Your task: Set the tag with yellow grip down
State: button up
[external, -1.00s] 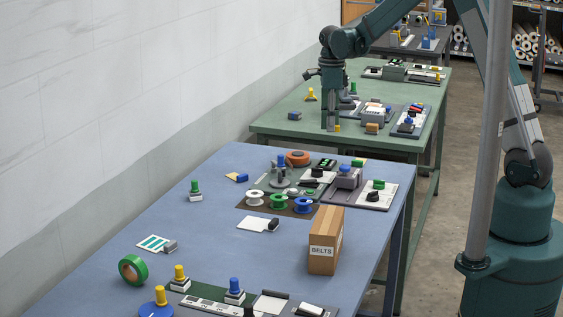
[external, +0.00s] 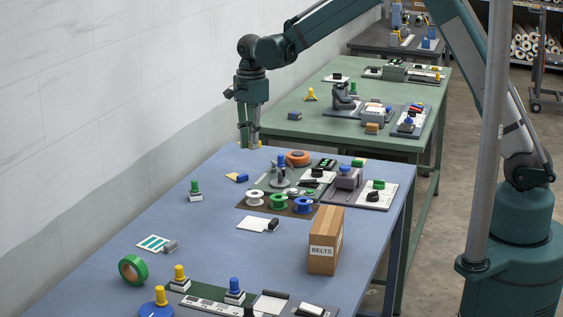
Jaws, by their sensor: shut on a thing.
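My gripper (external: 251,145) is shut on the tag with yellow grip. Only a small yellow bit of the tag (external: 260,143) shows beside the fingertips; the rest is hidden by the fingers. The fingers point down and appear over the far edge of the blue table (external: 200,235), near the gap to the green table (external: 290,118). Their exact height above it is hard to tell.
Behind the cardboard BELTS box (external: 324,255), a cluster of spools, a press and cards lies at the blue table's far right. A green-topped stamp (external: 195,191) and a blue block with a yellow card (external: 238,177) stand left. Bare blue surface lies around them.

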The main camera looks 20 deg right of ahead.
jog(key=s+a+n, duration=0.2)
jog(key=s+a, duration=0.1)
jog(key=a, duration=0.4)
jog(key=s+a+n, duration=0.1)
jog(key=s+a, duration=0.2)
jog(key=a, duration=0.3)
jog(key=n, duration=0.4)
send_over(190, 227)
jog(key=shift+f, duration=2.55)
jog(key=shift+f, duration=3.1)
jog(key=shift+f, duration=0.15)
jog(key=shift+f, duration=1.75)
jog(key=shift+f+b, duration=0.15)
jog(key=shift+b, duration=0.2)
